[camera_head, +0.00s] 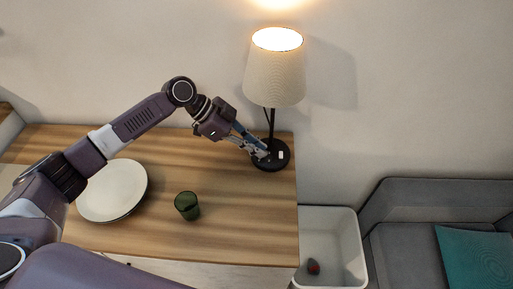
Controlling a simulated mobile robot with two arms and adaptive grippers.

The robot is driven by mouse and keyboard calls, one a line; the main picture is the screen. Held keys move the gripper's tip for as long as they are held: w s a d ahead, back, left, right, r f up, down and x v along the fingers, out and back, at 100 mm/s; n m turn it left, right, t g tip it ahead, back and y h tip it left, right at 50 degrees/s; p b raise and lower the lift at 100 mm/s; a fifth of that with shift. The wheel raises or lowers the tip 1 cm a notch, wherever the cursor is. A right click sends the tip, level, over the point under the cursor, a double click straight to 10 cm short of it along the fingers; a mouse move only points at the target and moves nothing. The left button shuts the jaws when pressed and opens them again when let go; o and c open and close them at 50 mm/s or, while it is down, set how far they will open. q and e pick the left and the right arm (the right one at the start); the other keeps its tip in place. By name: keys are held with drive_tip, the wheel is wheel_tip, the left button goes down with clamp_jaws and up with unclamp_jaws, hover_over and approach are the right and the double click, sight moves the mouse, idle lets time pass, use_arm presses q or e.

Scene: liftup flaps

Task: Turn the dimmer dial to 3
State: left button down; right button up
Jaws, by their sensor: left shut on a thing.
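A lamp with a lit, cream shade (275,80) stands at the back right of the wooden tabletop. Its round black base (274,163) carries a small white part (281,155) on its right side. The dimmer dial is on or near the base, but my fingers hide it and I cannot read its setting. My left gripper (262,153) reaches in from the left, with its fingertips down at the left of the base. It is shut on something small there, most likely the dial. My right gripper is not in view.
A white plate (113,190) and a dark green cup (187,205) are on the wooden table (240,225). A white bin (335,235) with a small dark red item (313,266) stands right of the table. A grey sofa (410,240) with a teal cushion (475,258) is at far right.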

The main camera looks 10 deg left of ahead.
use_arm(q)
drive_tip(key=shift+s, duration=0.1)
drive_tip(key=c, duration=1.9)
unclamp_jaws()
drive_tip(key=shift+d, duration=0.15)
drive_tip(key=shift+c, duration=0.2)
drive_tip(key=v, duration=1.2)
